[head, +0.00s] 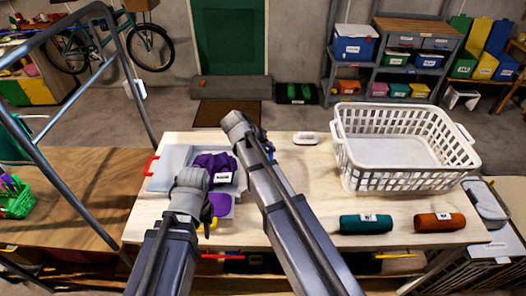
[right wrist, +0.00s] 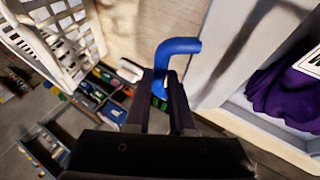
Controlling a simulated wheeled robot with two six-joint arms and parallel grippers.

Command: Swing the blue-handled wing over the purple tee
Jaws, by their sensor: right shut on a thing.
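The purple tee (head: 218,162) lies bunched on the pale folding board, with more purple cloth near the front edge. It also shows at the right of the right wrist view (right wrist: 296,88). My right gripper (right wrist: 163,100) is shut on the blue handle (right wrist: 180,47) of the wing (right wrist: 222,52), beside the tee. In the head view my right gripper (head: 243,128) hides the handle and most of that wing. I cannot tell how far the wing is tilted. My left gripper (head: 190,180) is over the board's front left, by the yellow handle (head: 210,226); its fingers are unclear.
The red handle (head: 151,165) is at the board's left. A white laundry basket (head: 405,180) stands at the table's back right. A teal roll (head: 367,223) and an orange roll (head: 440,222) lie at the front right. A small white item (head: 305,138) lies behind.

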